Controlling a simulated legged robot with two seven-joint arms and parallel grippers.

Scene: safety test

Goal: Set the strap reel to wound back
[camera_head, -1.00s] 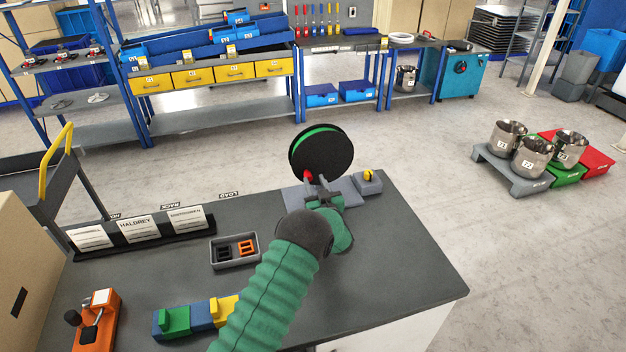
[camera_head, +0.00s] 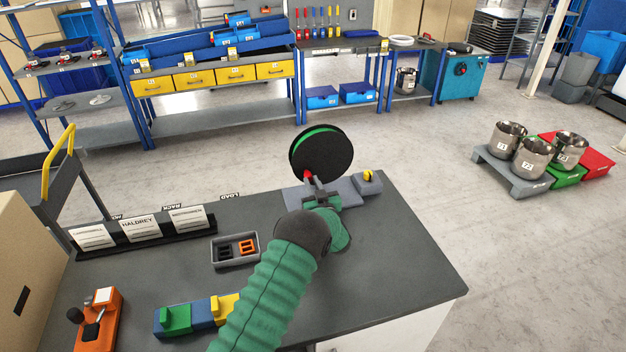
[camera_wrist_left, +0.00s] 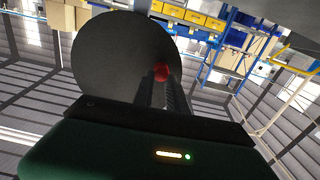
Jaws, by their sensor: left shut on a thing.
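The strap reel (camera_head: 325,154) is a black disc with a green band of strap at its edge. It stands upright on a grey base (camera_head: 350,191) at the back of the dark table. A red knob (camera_head: 307,175) sits low on its near face; it also shows in the left wrist view (camera_wrist_left: 161,72). My left gripper (camera_head: 313,183) is shut on the red knob, its fingers at either side of it in the wrist view. The reel's face (camera_wrist_left: 110,60) fills the upper left there. My right gripper is not seen.
A yellow part (camera_head: 368,175) on a grey block stands right of the reel. A grey tray (camera_head: 236,262) with black and orange buckles, a card rack (camera_head: 143,237), coloured blocks (camera_head: 176,319) and an orange tool (camera_head: 98,322) lie left. The table's right side is clear.

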